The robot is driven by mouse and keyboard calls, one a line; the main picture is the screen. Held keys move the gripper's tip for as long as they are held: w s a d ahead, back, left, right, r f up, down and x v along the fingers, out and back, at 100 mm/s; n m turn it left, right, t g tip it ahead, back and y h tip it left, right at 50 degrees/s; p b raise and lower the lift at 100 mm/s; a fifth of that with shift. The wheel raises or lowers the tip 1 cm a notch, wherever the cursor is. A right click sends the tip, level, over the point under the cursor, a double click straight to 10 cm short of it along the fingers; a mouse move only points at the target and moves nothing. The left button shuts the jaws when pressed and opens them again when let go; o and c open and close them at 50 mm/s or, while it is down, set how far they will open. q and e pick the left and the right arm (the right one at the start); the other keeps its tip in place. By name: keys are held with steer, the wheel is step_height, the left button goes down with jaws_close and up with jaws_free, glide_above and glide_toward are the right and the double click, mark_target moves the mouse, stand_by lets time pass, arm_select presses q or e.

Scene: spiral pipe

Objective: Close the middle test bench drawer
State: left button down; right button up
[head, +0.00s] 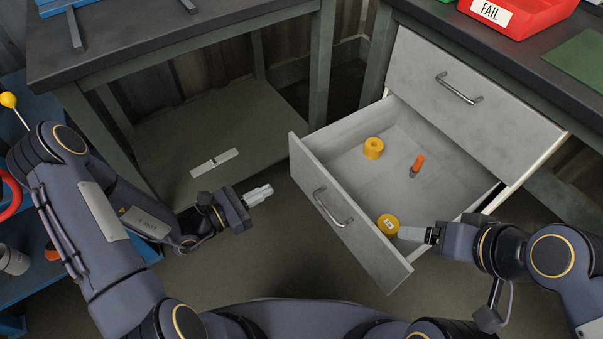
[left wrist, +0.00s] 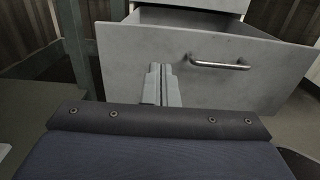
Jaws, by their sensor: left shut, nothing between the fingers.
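The drawer below the closed upper one stands pulled out; its grey front panel (head: 373,248) with metal handle (head: 330,207) faces the lower left. Inside lie a yellow ring-shaped part (head: 373,148), an orange cylinder (head: 417,164) and a yellow labelled roll (head: 388,224). My left gripper (head: 265,191) is shut and empty, left of the drawer front and apart from it. In the left wrist view its fingers (left wrist: 161,84) point at the drawer front (left wrist: 240,93), left of the handle (left wrist: 219,64). My right gripper (head: 405,233) is over the drawer's near right corner; whether it touches is unclear.
The closed upper drawer (head: 442,91) sits under the bench top. A red bin marked FAIL (head: 508,16) and a green mat (head: 582,62) lie on top. A second bench (head: 180,32) stands left, with a lower shelf. Floor shows between my left gripper and the drawer.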

mark_target(313, 166)
arm_select(q)
steer(key=b+x, duration=0.3)
steer(key=x, duration=0.9)
steer(key=shift+d, duration=0.15)
arm_select(e)
step_height(313, 166, down, 3)
steer(key=shift+f, duration=0.1)
steer(key=shift+d, duration=0.1)
